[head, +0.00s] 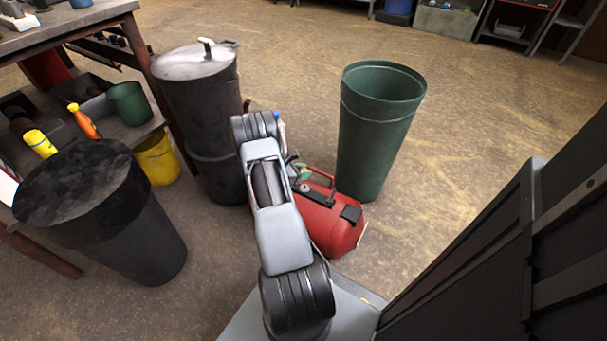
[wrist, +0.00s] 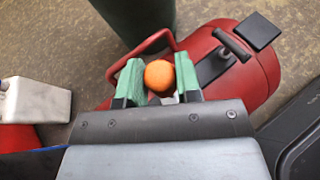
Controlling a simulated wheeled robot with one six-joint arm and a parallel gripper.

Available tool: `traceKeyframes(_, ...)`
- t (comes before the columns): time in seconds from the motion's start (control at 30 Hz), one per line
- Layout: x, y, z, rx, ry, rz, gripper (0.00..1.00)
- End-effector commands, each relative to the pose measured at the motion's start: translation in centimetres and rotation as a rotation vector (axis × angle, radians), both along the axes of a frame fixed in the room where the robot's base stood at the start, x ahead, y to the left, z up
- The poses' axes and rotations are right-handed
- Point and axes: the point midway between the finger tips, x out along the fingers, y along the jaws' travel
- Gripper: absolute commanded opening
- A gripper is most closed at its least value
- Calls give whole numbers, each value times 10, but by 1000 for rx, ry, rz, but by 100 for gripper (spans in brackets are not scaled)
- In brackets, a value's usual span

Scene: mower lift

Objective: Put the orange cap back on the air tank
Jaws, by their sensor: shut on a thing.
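The red air tank (head: 335,227) lies on the floor in the head view, partly behind my arm, with a dark handle and a black pad on top. It fills the upper right of the wrist view (wrist: 266,68). The round orange cap (wrist: 159,76) is between the two green fingers of my gripper (wrist: 159,82), which is shut on it. Both are over the left end of the tank, by its red bar handle. I cannot tell whether the cap touches the tank.
A tall green bin (head: 378,135) stands just behind the tank. A dark lidded bin (head: 205,125) and a black bin (head: 105,215) stand to the left, with a yellow bucket (head: 158,160) between. A pale container (wrist: 36,101) is left of my gripper. Open floor lies right of the green bin.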

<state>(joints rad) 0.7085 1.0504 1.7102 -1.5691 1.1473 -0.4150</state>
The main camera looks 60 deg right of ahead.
Motion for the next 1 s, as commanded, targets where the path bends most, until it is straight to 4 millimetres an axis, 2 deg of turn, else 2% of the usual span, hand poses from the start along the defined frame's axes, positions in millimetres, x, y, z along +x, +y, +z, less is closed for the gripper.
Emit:
traceKeyframes(0.27,-5,-2,-14,0,-1,-22,6)
traceKeyframes(0.7,-5,-2,-53,0,-1,-19,6)
traceKeyframes(1.0,-4,-2,-61,0,-1,-19,6)
